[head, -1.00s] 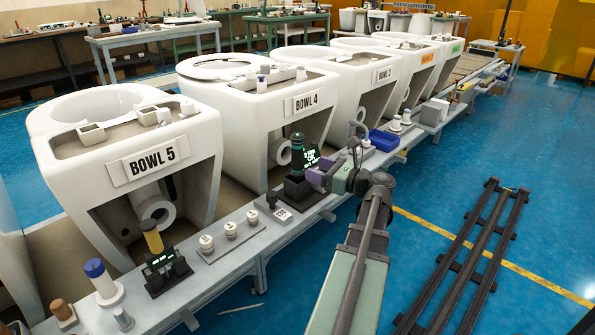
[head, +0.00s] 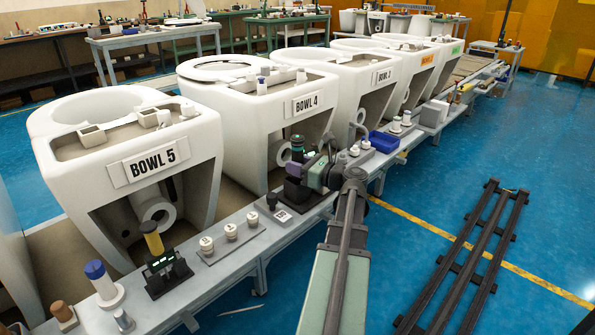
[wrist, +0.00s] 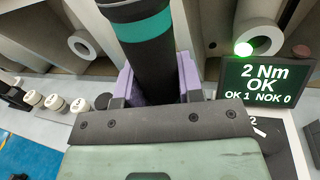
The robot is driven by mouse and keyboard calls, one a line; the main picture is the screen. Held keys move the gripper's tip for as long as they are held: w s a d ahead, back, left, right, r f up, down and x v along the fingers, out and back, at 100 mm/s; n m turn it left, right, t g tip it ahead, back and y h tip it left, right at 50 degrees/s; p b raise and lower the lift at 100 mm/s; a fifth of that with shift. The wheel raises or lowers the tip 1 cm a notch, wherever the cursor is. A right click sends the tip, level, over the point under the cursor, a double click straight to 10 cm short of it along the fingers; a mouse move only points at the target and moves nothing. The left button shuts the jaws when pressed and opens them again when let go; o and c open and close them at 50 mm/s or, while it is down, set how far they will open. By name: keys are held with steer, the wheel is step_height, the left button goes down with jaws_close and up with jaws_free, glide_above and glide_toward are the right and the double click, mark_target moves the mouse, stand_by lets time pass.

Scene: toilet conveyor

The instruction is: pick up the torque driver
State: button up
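The torque driver (head: 297,148) is a dark upright cylinder with a teal band near its top. It stands in a black holder on the bench edge in front of bowl 4. In the wrist view the driver (wrist: 148,50) rises between the purple fingers of my gripper (wrist: 157,88). The fingers flank it closely, with no clear gap on either side; whether they press on it cannot be told. In the head view my gripper (head: 308,174) is at the driver from the right, and its fingers are partly hidden.
A screen (wrist: 262,84) beside the driver reads "2 Nm OK" under a lit green lamp. Another holder with a yellow-topped tool (head: 152,238) stands to the left. A blue tray (head: 383,141) lies to the right. Toilet bowls (head: 250,110) stand close behind the bench.

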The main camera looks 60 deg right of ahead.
steer(key=c, duration=0.5)
steer(key=shift+o, duration=0.2)
steer(key=shift+r, duration=0.1)
step_height(320, 180, up, 20)
steer(key=p, duration=2)
